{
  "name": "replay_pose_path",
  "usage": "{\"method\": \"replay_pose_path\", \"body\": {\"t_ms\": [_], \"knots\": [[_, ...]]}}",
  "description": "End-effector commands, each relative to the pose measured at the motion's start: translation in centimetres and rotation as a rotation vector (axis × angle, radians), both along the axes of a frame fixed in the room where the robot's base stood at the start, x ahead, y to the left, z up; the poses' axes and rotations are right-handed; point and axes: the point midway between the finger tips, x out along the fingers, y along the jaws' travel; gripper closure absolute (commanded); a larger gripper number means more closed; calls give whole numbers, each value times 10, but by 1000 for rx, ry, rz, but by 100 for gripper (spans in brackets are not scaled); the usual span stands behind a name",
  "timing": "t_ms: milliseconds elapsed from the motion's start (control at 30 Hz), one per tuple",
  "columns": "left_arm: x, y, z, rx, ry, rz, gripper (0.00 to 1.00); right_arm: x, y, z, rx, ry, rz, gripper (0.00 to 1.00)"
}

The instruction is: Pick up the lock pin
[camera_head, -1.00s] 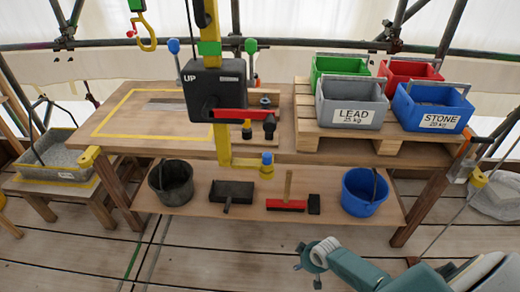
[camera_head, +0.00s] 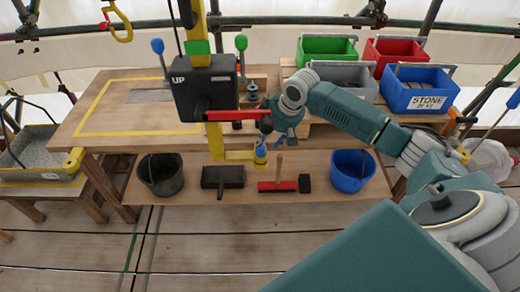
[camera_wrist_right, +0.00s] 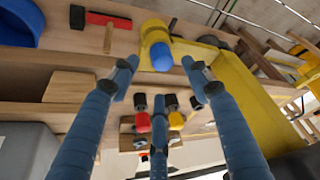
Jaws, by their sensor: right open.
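I cannot tell for certain which part is the lock pin. A blue-capped part (camera_head: 260,149) sits at the low end of the yellow bracket (camera_head: 238,155); its blue cap also shows in the right wrist view (camera_wrist_right: 161,56). Small black-knobbed parts, one red (camera_wrist_right: 143,122) and one yellow (camera_wrist_right: 176,120), show lower in that view, partly behind a finger. My right gripper (camera_head: 268,128) is open at the table's front edge, by the red bar's right end, just above the blue-capped part. Its blue fingers (camera_wrist_right: 160,78) are spread, with nothing held. My left gripper is out of view.
A black box marked UP (camera_head: 205,85) hangs on the yellow post, with a red bar (camera_head: 228,115) below. Bins, including the blue STONE bin (camera_head: 415,88), stand behind my right arm.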

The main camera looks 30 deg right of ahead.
Motion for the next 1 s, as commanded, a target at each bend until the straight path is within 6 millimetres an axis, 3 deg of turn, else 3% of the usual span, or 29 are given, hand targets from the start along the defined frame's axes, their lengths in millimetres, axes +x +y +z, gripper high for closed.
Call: {"method": "replay_pose_path", "body": {"t_ms": [167,433,733,967,1000], "knots": [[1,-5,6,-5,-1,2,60,5,4,-12,1,1,-1,52],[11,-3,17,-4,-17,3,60,19,10,-47,0,0,-1,52],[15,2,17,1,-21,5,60,21,10,-52,-2,-2,0,52],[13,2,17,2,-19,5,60,21,10,-52,-1,-2,1,98],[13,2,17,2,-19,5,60,21,10,-52,-1,-2,1,98]]}}
